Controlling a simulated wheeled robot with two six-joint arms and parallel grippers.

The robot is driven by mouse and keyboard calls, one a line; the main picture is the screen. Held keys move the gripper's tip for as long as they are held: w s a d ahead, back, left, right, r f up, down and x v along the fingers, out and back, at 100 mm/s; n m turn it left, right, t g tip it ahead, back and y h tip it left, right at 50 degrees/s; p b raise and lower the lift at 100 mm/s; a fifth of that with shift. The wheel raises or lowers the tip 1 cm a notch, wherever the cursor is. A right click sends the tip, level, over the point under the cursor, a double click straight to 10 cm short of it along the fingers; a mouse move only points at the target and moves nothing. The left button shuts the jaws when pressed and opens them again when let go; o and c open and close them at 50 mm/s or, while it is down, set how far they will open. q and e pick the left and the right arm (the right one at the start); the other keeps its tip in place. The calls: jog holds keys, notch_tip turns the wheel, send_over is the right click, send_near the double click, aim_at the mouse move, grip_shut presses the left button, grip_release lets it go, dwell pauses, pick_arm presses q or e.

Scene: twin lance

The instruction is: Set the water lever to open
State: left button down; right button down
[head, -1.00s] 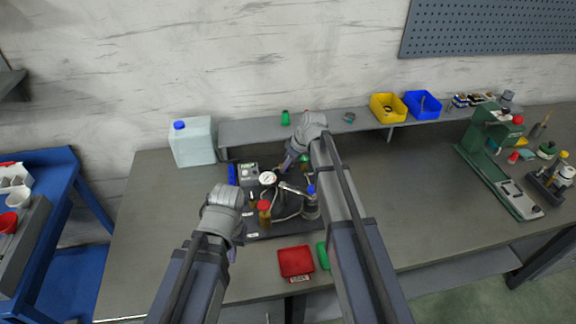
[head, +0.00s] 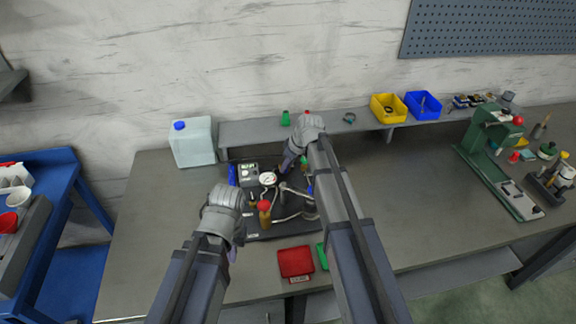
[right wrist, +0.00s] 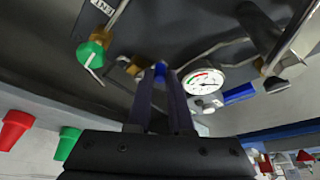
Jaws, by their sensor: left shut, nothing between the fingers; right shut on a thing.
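The black rig (head: 262,234) with hoses and valves stands on the bench in the head view. My right gripper (right wrist: 160,78) is shut on a small blue lever (right wrist: 160,69) beside a brass fitting in the right wrist view. Only the lever's tip shows between the fingers; its angle and marking cannot be read. In the head view my right gripper (head: 285,172) reaches down at the rig's back, beside the round gauge (head: 268,178). My left gripper (head: 233,252) is shut and empty, pointing down at the rig's left front.
The gauge (right wrist: 203,81) and a blue handle (right wrist: 238,94) lie close right of my right fingers in the wrist view. A green knob (right wrist: 90,54) is at left. The bench's right middle is clear.

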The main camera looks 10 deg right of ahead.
jog(key=a+m, duration=0.1)
jog(key=m, duration=0.1)
jog(key=a+m+t+h, duration=0.1)
jog(key=m, duration=0.1)
jog(key=shift+w, duration=0.15)
jog(key=m, duration=0.1)
jog(key=a+m+h, duration=0.1)
jog(key=m, duration=0.1)
jog(key=w+m+h, duration=0.1)
jog(key=m, duration=0.1)
jog(key=shift+w+a, duration=0.1)
jog(key=shift+a, duration=0.15)
jog(key=m, duration=0.1)
jog(key=w+m+h, duration=0.1)
jog(key=m, duration=0.1)
jog(key=a+m+h, duration=0.1)
jog(key=shift+w, duration=0.3)
jog(key=shift+w+m+g+h, duration=0.25)
jog(key=shift+w+m+g, duration=0.05)
jog(key=shift+m, duration=0.65)
jog(key=shift+w+m+g+h, duration=0.25)
jog(key=shift+m+g, duration=0.05)
jog(key=shift+m, duration=0.65)
jog(key=c, duration=0.8)
grip_release()
jog(key=shift+r, duration=0.1)
